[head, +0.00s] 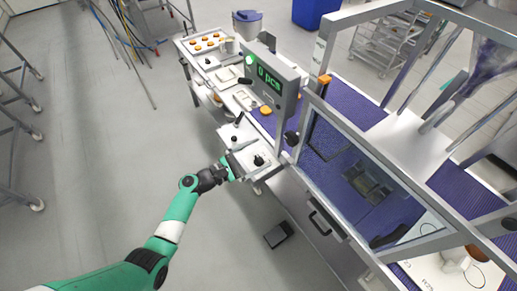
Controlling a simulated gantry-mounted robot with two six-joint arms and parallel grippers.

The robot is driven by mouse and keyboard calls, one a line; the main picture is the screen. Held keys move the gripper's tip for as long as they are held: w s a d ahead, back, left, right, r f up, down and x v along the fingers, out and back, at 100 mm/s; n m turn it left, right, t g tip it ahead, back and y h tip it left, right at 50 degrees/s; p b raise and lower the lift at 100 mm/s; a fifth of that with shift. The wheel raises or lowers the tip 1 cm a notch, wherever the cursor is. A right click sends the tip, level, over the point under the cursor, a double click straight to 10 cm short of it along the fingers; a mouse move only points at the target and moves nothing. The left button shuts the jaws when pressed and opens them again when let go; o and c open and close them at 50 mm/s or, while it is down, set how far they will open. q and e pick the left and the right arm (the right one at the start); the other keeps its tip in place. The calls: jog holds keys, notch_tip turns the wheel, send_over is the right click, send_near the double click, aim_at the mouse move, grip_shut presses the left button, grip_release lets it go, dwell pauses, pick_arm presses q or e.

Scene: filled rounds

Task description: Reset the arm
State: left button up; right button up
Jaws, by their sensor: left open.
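My left arm comes in from the lower left, green and white with dark joints. Its gripper (232,166) is open, at the near edge of a small white work surface (259,147) on the machine's left side. I see nothing between its fingers. A black knob (258,160) stands on that surface just right of the gripper, and a dark lever (237,120) rises behind it. Whether the gripper touches the surface is too small to tell. My right gripper is not in view.
A display post (272,77) with green digits stands behind the work surface. A tray table (188,44) with round orange pieces is farther back. A framed machine enclosure (373,171) fills the right. A dark pedal (279,235) lies on the floor.

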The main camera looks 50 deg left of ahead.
pick_arm(q)
jog(key=shift+s+a, duration=0.1)
jog(key=shift+s, duration=0.25)
jog(key=shift+w, duration=0.1)
